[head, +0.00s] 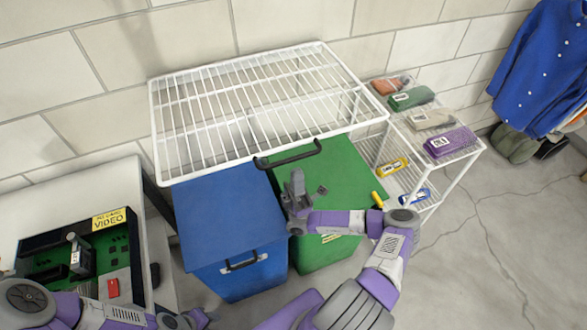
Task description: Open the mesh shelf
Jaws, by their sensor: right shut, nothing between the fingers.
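The white wire mesh shelf (170,165) spans the wall side of the scene in the head view, above a blue bin and a green bin. A black handle (290,155) sits on its front edge near the right. My right gripper (296,182) is shut and empty, just below the handle in the picture, in front of the green bin's lid. A small gap shows between its fingertips and the handle; the depth between them is hard to tell. My left arm shows along the bottom left, but its gripper is not visible.
The blue bin (225,215) and green bin (345,180) stand under the shelf's front edge. A small white rack (465,155) with colored items is at right. A table with a circuit board (110,245) is at left. Floor (500,250) at right is clear.

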